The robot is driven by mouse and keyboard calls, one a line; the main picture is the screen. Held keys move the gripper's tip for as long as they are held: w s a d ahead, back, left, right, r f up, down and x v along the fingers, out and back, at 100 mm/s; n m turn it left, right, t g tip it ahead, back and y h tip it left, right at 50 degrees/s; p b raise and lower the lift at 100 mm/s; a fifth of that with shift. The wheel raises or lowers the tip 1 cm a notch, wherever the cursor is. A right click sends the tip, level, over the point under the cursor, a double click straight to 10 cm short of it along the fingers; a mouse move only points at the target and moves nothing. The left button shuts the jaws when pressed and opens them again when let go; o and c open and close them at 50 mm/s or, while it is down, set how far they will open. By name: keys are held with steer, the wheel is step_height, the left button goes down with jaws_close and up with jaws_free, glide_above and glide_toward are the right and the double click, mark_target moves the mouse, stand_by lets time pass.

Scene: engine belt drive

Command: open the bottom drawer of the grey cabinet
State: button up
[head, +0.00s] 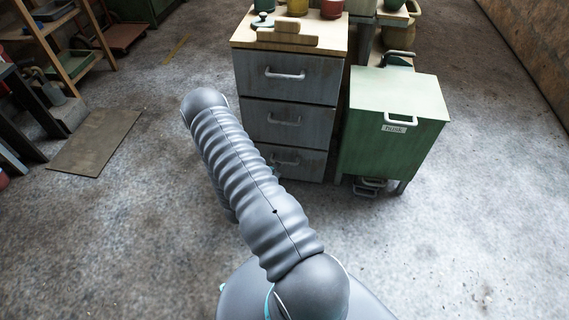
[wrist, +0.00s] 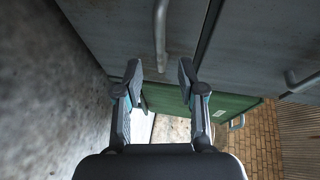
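The grey cabinet (head: 336,100) has three stacked drawers with pale bar handles. The bottom drawer (head: 312,166) looks shut; my arm partly covers its front and handle (head: 284,161). In the wrist view, the picture is turned sideways, with the floor at left. The bottom drawer front (wrist: 110,30) fills the top, and its handle (wrist: 160,35) runs up between my fingers. My gripper (wrist: 160,70) is open, with one fingertip on each side of the handle's near end. I cannot tell whether they touch it. My gripper is hidden behind my arm in the head view.
The middle drawer handle (wrist: 300,82) shows at right in the wrist view. A green cabinet (head: 395,140) stands close on the right of the grey one. Wooden blocks (head: 287,36) and pots sit on top. The floor (head: 150,230) in front and left is clear.

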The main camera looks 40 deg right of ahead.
mark_target(284, 163)
steer(key=shift+x, duration=3.2)
jaws_close()
